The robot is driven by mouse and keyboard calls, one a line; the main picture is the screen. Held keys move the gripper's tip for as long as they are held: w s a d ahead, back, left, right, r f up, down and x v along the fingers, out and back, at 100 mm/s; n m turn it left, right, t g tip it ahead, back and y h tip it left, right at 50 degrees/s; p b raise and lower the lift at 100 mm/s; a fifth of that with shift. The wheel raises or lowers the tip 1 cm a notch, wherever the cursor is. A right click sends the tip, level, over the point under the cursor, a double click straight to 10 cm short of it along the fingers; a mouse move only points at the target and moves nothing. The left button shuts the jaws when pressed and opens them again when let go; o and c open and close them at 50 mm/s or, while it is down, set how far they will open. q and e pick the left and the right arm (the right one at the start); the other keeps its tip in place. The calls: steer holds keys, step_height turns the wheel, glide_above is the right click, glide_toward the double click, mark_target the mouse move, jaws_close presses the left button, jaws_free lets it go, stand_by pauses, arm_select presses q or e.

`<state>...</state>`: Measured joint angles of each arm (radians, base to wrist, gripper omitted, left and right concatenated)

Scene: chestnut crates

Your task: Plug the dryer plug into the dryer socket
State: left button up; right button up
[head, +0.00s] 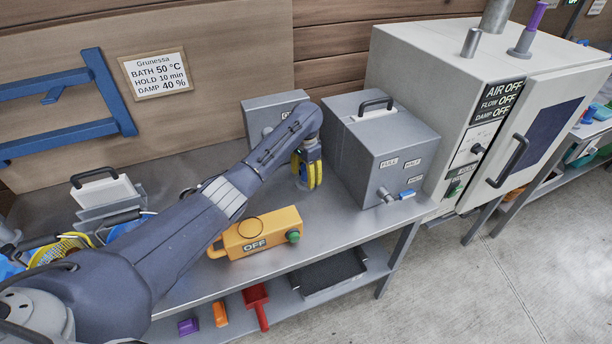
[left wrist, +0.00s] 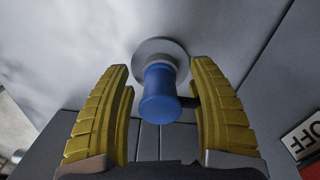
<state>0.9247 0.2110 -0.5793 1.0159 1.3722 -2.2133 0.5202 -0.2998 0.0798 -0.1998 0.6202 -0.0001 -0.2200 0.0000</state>
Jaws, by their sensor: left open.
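My left gripper (head: 308,178) reaches in between two grey boxes on the bench, its yellow fingers pointing down. In the left wrist view the left gripper (left wrist: 160,110) is open, with a finger on each side of a blue cylinder (left wrist: 160,95) on a round grey base. A dark stub leaves the cylinder's side toward the right finger. I cannot tell whether this cylinder is the dryer plug. The white dryer cabinet (head: 440,60) stands at the right, its panel reading AIR OFF, FLOW OFF, DAMP OFF. I cannot make out the dryer socket. My right gripper is out of view.
A grey lidded tank (head: 375,150) stands right of the gripper, and a grey wall box (head: 262,112) behind it. An orange box (head: 262,232) marked OFF lies at the bench's front. Baskets crowd the left end. The floor (head: 510,255) at the right is clear.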

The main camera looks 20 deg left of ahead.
arm_select(q)
steer(key=shift+c, duration=0.5)
jaws_close()
steer(key=c, duration=0.7)
jaws_free()
steer(key=shift+c, duration=0.2)
jaws_close()
steer(key=shift+r, duration=0.6)
steer(key=shift+c, duration=0.2)
jaws_free()
jaws_close()
